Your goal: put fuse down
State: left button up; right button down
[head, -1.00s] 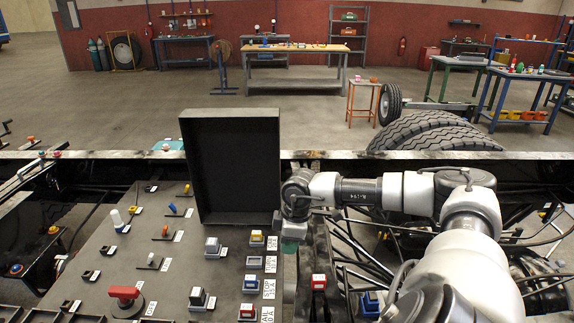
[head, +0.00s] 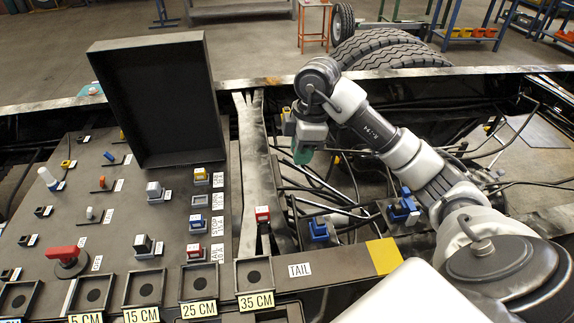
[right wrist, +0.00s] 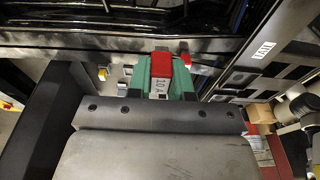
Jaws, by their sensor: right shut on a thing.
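My right gripper (head: 303,152) has green fingertips and hangs over the dark open frame, right of the control panel. In the right wrist view its green fingers (right wrist: 160,76) are shut on a fuse (right wrist: 160,62) with a red top and a pale face marked 10 A. The fingers hide the fuse in the head view. My left gripper is not in view. Another red-topped block (head: 263,215) sits on the rail right of the panel.
A black open box lid (head: 155,100) stands upright at the panel's back. Blue connectors (head: 318,231) and cables lie in the frame. A row of square holders with length labels (head: 254,301) runs along the front. A TAIL label (head: 300,270) is on the front beam.

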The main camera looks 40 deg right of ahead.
jog(key=p, duration=0.3)
send_over(256, 182)
jog(key=f, duration=0.6)
jog(key=shift+s+d+f, duration=0.15)
jog(key=shift+s+d, duration=0.05)
jog(key=shift+d, duration=0.1)
jog(key=shift+w+f, duration=0.1)
jog(key=shift+f, duration=0.1)
notch_tip(256, 182, down, 3)
jog(key=shift+f+p, duration=0.15)
jog(key=shift+p, duration=0.25)
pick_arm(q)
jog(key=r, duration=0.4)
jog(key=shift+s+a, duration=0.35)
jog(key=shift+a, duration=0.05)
pick_arm(e)
jog(key=shift+f, duration=0.35)
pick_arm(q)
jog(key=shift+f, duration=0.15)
pick_arm(e)
jog(key=shift+f, duration=0.15)
jog(key=c, duration=1)
grip_release()
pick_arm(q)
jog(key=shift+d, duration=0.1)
